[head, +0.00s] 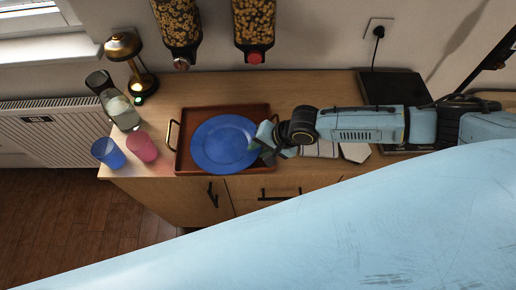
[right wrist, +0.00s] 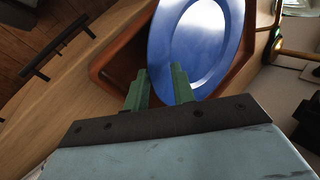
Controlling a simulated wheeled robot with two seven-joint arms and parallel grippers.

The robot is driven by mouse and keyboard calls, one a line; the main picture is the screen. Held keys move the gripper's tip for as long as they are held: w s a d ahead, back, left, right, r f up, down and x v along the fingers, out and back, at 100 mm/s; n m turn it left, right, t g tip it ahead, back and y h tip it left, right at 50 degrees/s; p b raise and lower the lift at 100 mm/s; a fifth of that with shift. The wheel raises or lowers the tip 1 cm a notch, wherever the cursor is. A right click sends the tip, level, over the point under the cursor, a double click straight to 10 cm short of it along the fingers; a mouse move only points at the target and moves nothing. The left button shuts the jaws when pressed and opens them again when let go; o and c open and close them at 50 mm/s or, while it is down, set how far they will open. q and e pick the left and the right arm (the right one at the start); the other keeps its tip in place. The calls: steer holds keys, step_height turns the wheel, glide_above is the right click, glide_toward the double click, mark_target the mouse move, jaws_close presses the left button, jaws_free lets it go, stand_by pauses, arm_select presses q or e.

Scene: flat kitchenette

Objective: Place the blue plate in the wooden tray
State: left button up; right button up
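The blue plate (head: 224,143) lies over the reddish-brown wooden tray (head: 183,164) on the counter, within its outline, its near edge by the tray's front wall. In the right wrist view the plate (right wrist: 205,45) shows beside the tray's wall (right wrist: 112,62). My right gripper (head: 266,143) is at the plate's right edge. In the right wrist view its two green fingers (right wrist: 160,80) stand apart, on either side of the plate's rim, with a gap between them. Whether the plate rests fully on the tray's floor is hard to tell. My left gripper is out of view.
A blue cup (head: 108,153), a pink cup (head: 141,147), a glass jar (head: 121,109) and a brass lamp (head: 128,60) stand left of the tray. Two cereal dispensers (head: 254,25) hang above. A dark flat appliance (head: 390,88) is at right, partly behind my arm.

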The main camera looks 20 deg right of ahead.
steer(key=shift+w+a+f, duration=0.2)
steer(key=shift+a+f, duration=0.05)
steer(key=shift+f, duration=0.2)
steer(key=shift+s, duration=0.1)
jaws_close()
steer(key=shift+d, duration=0.1)
steer(key=shift+w+d+f, duration=0.1)
steer(key=shift+w+d, duration=0.05)
steer(key=shift+w, duration=0.6)
steer(key=shift+w+d, duration=0.1)
steer(key=shift+w, duration=0.65)
steer(key=shift+o, duration=1.7)
jaws_free()
steer(key=shift+s, duration=0.1)
